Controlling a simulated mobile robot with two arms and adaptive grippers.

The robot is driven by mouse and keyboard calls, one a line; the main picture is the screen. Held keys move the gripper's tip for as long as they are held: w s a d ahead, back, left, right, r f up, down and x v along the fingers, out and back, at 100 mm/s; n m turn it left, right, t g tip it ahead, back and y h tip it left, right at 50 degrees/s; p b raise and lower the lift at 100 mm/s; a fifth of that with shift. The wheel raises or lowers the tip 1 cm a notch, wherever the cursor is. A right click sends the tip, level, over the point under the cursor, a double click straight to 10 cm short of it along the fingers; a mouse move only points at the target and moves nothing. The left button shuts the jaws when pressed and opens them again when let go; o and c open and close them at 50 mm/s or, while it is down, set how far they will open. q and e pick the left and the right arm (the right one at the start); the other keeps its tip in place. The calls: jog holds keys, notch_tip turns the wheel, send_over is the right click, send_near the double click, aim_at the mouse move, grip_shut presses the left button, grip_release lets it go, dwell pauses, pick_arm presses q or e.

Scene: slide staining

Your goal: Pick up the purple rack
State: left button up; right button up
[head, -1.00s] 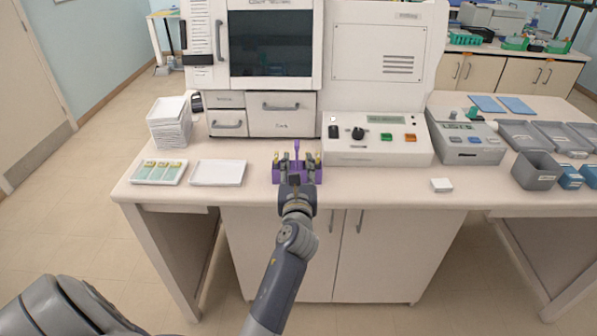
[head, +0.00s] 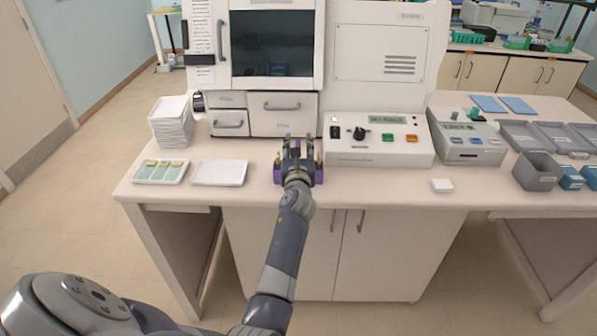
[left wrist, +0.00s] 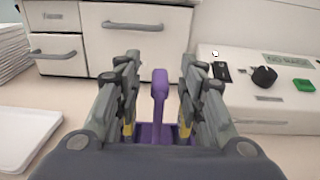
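The purple rack (head: 277,177) stands on the bench in front of the drawers, mostly hidden behind my left gripper in the head view. In the left wrist view its upright purple handle (left wrist: 159,105) rises between the fingers of my left gripper (left wrist: 160,85). The fingers are open, with a visible gap on each side of the handle. Yellowish pieces show in the rack beside the fingers. In the head view my left gripper (head: 298,150) reaches over the rack from the front. My right gripper is not in view.
A white tray (head: 219,173) lies left of the rack, with a tray of slides (head: 161,172) beyond it. A stack of white trays (head: 171,122) stands behind. A control-panel machine (head: 378,150) is close on the right. A small white block (head: 442,186) lies farther right.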

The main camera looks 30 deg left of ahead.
pick_arm(q)
jog(key=shift+r, duration=0.1)
jog(key=shift+c, duration=0.6)
grip_shut()
jog(key=shift+r, duration=0.1)
